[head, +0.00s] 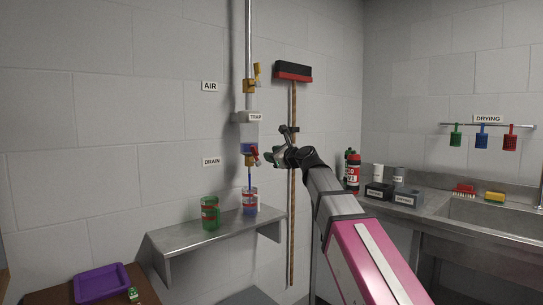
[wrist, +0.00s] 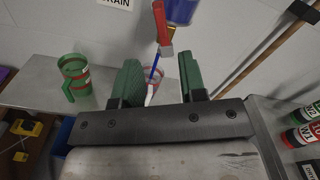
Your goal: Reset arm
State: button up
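My gripper (head: 280,156) is raised in front of the wall, just right of the trap (head: 248,132) and its red drain handle (head: 253,153). In the wrist view its green fingers (wrist: 158,82) stand apart with nothing gripped between them. The red handle also shows in the wrist view (wrist: 162,30), beyond the fingertips and apart from them. The trap holds blue liquid, and a thin blue line runs down from its drain into a clear cup (head: 250,205) on the shelf. I cannot tell whether this line is a stream or a tube.
The metal shelf (head: 180,241) also carries a green cup (head: 210,213). At right are a counter with bottles, and a sink (head: 490,213). A purple tray (head: 101,283) lies at lower left.

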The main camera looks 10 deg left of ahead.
jog(key=s+d+f+n+g+h, duration=0.15)
jog(key=d+f+n+h, duration=0.45)
jog(key=f, duration=1.1)
jog(key=d+f+n+g+h, duration=0.1)
jog(key=d+f+n+g, duration=0.25)
jog(key=d+f, duration=0.95)
jog(key=s+d+f+n+g+h, duration=0.2)
jog(key=s+d+f, duration=0.3)
jog(key=f, duration=0.5)
jog(key=s+d+f+n+g+h, duration=0.2)
jog(key=s+d+f+n, duration=0.2)
jog(key=s+f, duration=0.3)
jog(key=s+d+f+n+g+h, duration=0.2)
jog(key=s+d+f+n, duration=0.3)
jog(key=f, duration=0.9)
jog(key=shift+s+d+g+h, duration=0.3)
jog(key=shift+s+g, duration=0.1)
jog(key=shift+s, duration=0.55)
jog(key=shift+w+a+n, duration=0.1)
jog(key=shift+n, duration=0.15)
